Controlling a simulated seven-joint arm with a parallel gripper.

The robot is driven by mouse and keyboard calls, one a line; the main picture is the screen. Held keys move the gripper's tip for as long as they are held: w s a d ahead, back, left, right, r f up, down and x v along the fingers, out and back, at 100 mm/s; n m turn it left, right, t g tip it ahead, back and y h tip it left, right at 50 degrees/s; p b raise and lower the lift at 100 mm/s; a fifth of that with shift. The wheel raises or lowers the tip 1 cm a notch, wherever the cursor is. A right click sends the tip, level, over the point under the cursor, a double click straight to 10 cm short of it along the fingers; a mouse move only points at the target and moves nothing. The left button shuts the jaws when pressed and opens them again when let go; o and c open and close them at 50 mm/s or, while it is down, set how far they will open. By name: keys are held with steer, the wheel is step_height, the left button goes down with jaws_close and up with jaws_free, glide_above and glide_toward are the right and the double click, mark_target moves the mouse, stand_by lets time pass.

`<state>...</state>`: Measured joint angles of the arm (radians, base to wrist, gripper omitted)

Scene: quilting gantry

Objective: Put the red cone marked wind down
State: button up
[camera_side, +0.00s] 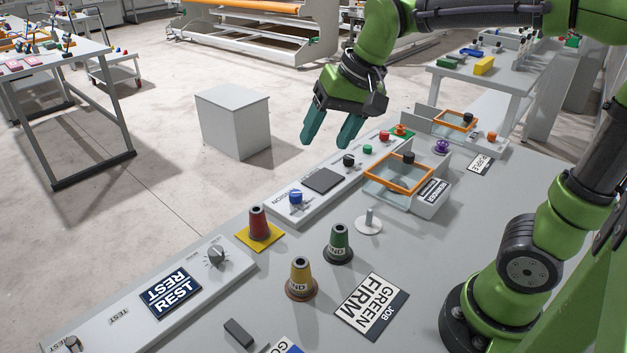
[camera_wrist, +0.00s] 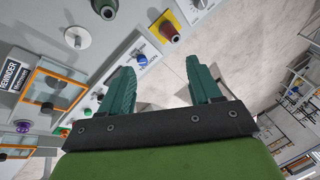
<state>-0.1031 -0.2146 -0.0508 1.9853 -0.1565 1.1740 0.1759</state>
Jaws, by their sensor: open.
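The red cone (camera_side: 259,223) stands upright on a yellow square pad (camera_side: 261,238) on the grey table; no marking is readable on it. It also shows at the top of the wrist view (camera_wrist: 167,27), on the yellow pad. My gripper (camera_side: 331,138) is open and empty, with teal fingers pointing down, above and behind the button panel, well apart from the red cone. In the wrist view its fingers (camera_wrist: 159,80) are spread with nothing between them.
A button panel (camera_side: 322,203) runs along the table edge beside the red cone. A peg on a round base (camera_side: 369,220) and an orange-framed box (camera_side: 399,175) stand to the right. A "JOB GREEN FIRM" card (camera_side: 372,306) lies in front. A knob (camera_side: 216,254) is left of the cone.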

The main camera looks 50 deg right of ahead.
steer(key=s+d+f+n+t, duration=0.1)
steer(key=s+f+t, duration=0.2)
steer(key=s, duration=0.7)
steer(key=shift+s+n, duration=0.25)
steer(key=shift+n, duration=0.15)
